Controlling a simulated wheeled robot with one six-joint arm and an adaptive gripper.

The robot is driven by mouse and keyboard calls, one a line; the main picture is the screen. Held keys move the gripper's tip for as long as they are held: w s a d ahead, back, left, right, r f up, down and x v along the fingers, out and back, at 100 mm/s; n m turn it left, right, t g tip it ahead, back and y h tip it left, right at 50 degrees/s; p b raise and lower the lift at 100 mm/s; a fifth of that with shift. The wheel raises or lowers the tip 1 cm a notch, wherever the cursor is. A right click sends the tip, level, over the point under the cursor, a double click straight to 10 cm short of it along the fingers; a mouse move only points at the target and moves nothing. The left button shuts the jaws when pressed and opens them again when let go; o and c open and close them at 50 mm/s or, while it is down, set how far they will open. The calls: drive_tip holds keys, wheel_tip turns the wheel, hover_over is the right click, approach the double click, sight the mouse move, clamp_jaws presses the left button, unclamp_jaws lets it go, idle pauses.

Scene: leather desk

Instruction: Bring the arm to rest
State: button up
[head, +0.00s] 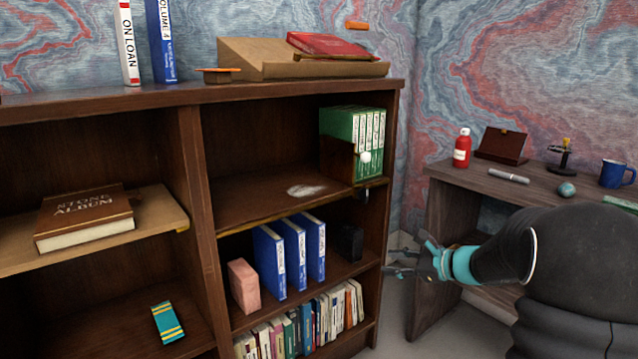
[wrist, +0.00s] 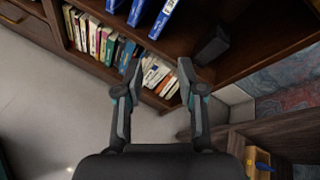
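My gripper (head: 408,264) is at the right side of the bookcase in the head view, between it and the desk. In the wrist view its two fingers (wrist: 158,82) stand apart with nothing between them. My arm reaches in from the right edge of the head view, in front of the desk. The gripper points toward the lower shelves of the bookcase (head: 190,150). In the head view the fingertips come close to the bookcase's right edge; I cannot tell whether they touch it.
Blue binders (head: 290,250), a pink block (head: 243,286) and a row of books (head: 300,325) fill the lower shelves. The desk (head: 450,190) holds a red bottle (head: 462,147), a blue mug (head: 616,173) and a marker (head: 508,176). Bare floor (wrist: 60,110) lies left of the gripper.

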drive_tip(key=s+a+f+n+g+h, duration=0.25)
drive_tip(key=s+n, duration=0.45)
drive_tip(key=s, duration=0.4)
drive_tip(key=s+a+f+n+g+h, duration=0.1)
drive_tip(key=s+n+g+h, duration=0.4)
drive_tip(key=s, duration=0.6)
drive_tip(key=s+r+n+t+h, duration=0.1)
drive_tip(key=s+r+n+t, duration=0.1)
drive_tip(key=s, duration=0.5)
drive_tip(key=s+r+n+t+h, duration=0.1)
drive_tip(key=s+r+n+t, duration=0.1)
drive_tip(key=s+r+n, duration=0.2)
drive_tip(key=s+a+n, duration=0.1)
drive_tip(key=s+n, duration=0.2)
drive_tip(key=shift+r, duration=0.2)
drive_tip(key=shift+h, duration=0.25)
